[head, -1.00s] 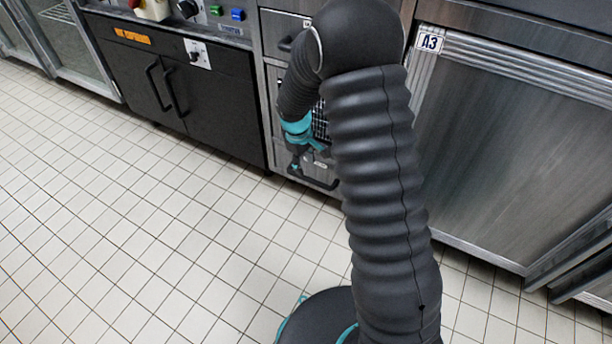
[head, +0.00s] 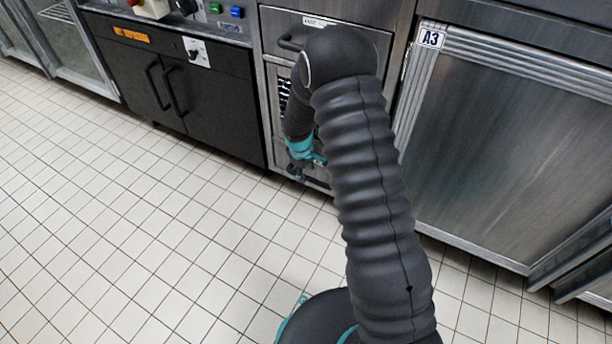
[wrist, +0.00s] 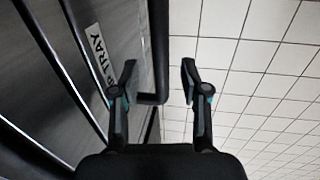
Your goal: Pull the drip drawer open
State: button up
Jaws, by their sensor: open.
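The drip drawer's steel front (wrist: 85,75) fills the left of the wrist view, with a white label (wrist: 98,52) on it that reads in part "TRAY". Its dark bar handle (wrist: 159,50) stands out from the front and lies between the two fingertips of my gripper (wrist: 157,82). The fingers are open, with a gap on both sides of the bar. In the head view my gripper (head: 298,170) is low in front of the steel cabinet, and my arm hides most of the drawer and its handle.
An upper drawer with a dark handle (head: 290,42) is above. A black cabinet (head: 185,95) stands left and a steel door marked A3 (head: 500,150) right. The tiled floor (head: 150,230) in front is clear.

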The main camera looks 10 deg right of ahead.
jog(key=shift+w+d+f, duration=0.1)
jog(key=shift+f, duration=0.5)
jog(key=shift+w+d+f, duration=0.1)
jog(key=shift+f, duration=0.5)
grip_shut()
